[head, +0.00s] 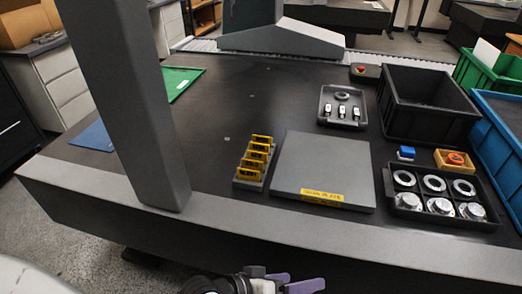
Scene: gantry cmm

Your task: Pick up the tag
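Several yellow tags (257,153) with dark print stand in a row in a small grey rack (247,184) on the dark table. Which one is the tag cannot be told. My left gripper (296,281) shows at the bottom edge, in front of the table and well short of the rack. Its two purple fingers look apart, with nothing seen between them. Its lower part is cut off by the picture edge. My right gripper is out of view.
A grey plate (325,165) with a yellow label lies right of the rack. A black tray of metal parts (482,222), a small grey tray (326,119) and a black bin (424,93) stand further right. A thick grey column (131,95) rises at left.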

